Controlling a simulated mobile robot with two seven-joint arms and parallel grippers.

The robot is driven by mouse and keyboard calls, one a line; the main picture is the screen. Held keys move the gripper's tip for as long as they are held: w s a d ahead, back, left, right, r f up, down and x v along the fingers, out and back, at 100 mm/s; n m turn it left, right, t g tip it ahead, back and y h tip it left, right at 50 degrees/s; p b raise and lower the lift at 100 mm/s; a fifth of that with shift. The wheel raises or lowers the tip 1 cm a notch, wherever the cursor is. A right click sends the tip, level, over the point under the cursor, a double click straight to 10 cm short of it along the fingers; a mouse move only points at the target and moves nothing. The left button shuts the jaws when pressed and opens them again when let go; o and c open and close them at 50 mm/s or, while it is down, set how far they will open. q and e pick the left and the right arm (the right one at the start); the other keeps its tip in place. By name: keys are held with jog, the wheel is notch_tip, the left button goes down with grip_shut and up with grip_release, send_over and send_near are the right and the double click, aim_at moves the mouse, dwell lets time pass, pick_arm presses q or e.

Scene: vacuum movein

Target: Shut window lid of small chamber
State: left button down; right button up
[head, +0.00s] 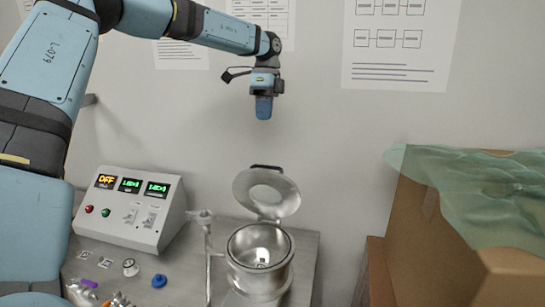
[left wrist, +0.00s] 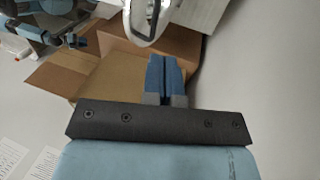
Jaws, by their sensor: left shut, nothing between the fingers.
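The small chamber (head: 247,277) is an open metal cylinder at the bottom middle of the head view. Its round window lid (head: 285,204) is hinged at the back and stands raised and tilted back, with a round window in it. My left gripper (head: 264,108) hangs above the chamber and lid, apart from both, fingers pointing down. It is shut and empty; its blue fingers (left wrist: 165,78) are together in the left wrist view. A metal ring-like part, perhaps the lid, shows at the top of that view. My right gripper is not in view.
A control box (head: 130,212) with lit displays stands left of the chamber. A blue knob-like part (head: 159,281) lies on the metal table (head: 303,262). A cardboard box (head: 420,235) with green sheeting (head: 480,190) stands at right. The wall with papers is behind.

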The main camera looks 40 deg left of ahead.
pick_arm(q)
jog(key=s+d+f+p, duration=0.1)
jog(key=s+f, duration=0.1)
jog(key=f, duration=0.1)
jog(key=s+d+f+p, duration=0.1)
jog(key=s+f, duration=0.1)
jog(key=f, duration=0.1)
jog(key=s+f+p, duration=0.1)
jog(key=f, duration=0.3)
jog(key=shift+s+d+p, duration=0.4)
jog(key=shift+d, duration=0.1)
jog(key=shift+w, duration=0.1)
jog(key=shift+f, duration=0.1)
